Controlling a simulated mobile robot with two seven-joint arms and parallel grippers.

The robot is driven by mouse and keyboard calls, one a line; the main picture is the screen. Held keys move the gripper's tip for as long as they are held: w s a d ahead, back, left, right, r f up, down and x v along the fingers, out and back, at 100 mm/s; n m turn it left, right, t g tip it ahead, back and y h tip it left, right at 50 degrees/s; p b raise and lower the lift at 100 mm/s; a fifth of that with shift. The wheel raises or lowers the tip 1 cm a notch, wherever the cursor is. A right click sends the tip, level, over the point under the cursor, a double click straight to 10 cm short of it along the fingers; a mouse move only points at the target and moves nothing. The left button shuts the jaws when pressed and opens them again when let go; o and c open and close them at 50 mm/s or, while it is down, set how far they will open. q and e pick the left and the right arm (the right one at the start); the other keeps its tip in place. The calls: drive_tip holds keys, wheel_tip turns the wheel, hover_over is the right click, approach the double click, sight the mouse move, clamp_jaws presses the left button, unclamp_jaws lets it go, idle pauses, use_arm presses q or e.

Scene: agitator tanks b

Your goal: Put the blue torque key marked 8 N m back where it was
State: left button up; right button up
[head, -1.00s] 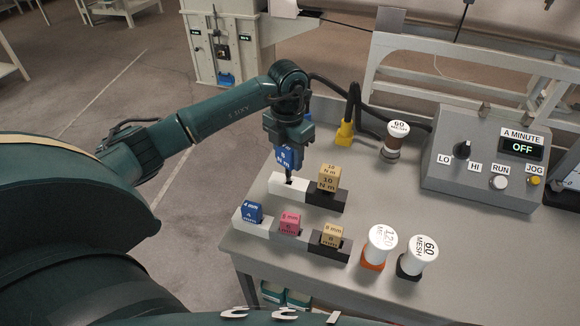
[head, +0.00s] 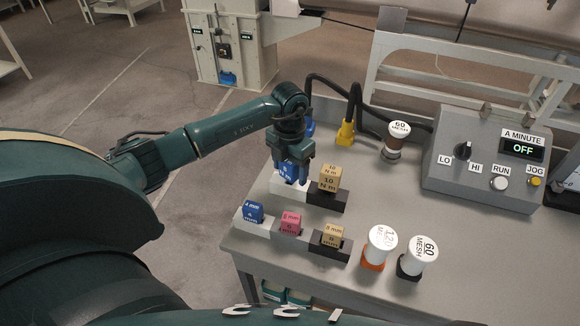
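The blue torque key (head: 290,174) sits low at the white holder block (head: 283,189), at the left end of the back row. Its marking is partly covered and hard to read now. My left gripper (head: 293,174) is around the key from above, with a finger at either side. The fingers look spread, and the key's lower end is hidden in the block. A tan key marked 10 N m (head: 330,178) stands in the black block (head: 327,201) to its right. My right gripper is not in view.
In front stand a blue 4 mm key (head: 253,211), a pink key (head: 290,222) and a tan key (head: 332,235). White-topped mesh jars (head: 382,241) stand to the right. A control box (head: 485,160) reads OFF. A yellow cable fitting (head: 346,132) is behind.

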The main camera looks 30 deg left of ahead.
use_arm(q)
drive_tip(key=shift+r, duration=0.1)
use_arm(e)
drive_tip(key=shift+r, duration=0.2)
use_arm(q)
wheel_tip(320, 180, up, 11)
drive_tip(key=shift+f+b, duration=0.15)
drive_tip(key=shift+b, duration=0.65)
drive_tip(key=shift+r, duration=0.65)
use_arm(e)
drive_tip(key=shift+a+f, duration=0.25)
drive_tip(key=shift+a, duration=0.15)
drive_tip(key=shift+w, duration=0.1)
